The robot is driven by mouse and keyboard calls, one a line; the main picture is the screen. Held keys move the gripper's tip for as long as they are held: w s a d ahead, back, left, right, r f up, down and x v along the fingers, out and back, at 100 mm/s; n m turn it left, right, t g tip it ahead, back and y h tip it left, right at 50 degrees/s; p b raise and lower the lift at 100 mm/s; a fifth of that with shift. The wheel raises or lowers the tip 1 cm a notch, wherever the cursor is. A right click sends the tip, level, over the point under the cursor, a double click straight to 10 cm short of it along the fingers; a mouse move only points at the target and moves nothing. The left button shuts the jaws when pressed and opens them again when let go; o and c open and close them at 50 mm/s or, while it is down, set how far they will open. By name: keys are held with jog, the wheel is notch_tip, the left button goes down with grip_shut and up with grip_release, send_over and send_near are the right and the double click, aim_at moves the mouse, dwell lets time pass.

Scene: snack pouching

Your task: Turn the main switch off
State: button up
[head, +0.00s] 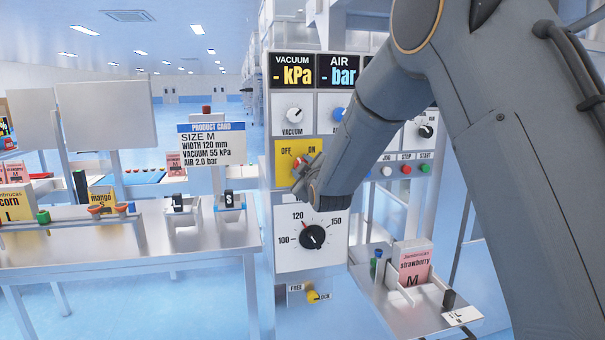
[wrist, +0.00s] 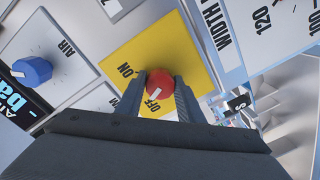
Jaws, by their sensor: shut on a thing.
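The main switch is a red knob (wrist: 159,84) on a yellow plate (head: 285,149) marked OFF and ON. In the wrist view the yellow plate (wrist: 192,52) fills the middle, and the knob's white pointer line aims toward the OFF label. My gripper (wrist: 160,90) is shut on the knob, one finger on each side. In the head view my gripper (head: 300,170) is at the plate's lower right, and my arm hides part of the panel. The displays above, vacuum (head: 292,70) and air (head: 338,70), show dashes instead of numbers.
The vacuum knob (head: 294,114) and blue air knob (head: 338,114) sit just above. The black width dial (head: 312,237) is below. A tray (head: 408,318) with a strawberry pouch (head: 415,262) stands at lower right. A white table (head: 185,248) stands on the left.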

jog(key=shift+n+b, duration=0.85)
jog(key=shift+n, duration=1.35)
jog(key=o, duration=1)
jog(key=shift+a, duration=0.1)
jog(key=shift+o, duration=0.2)
jog(key=b+v, duration=0.1)
jog(key=v, duration=0.7)
jog(key=shift+b, duration=0.35)
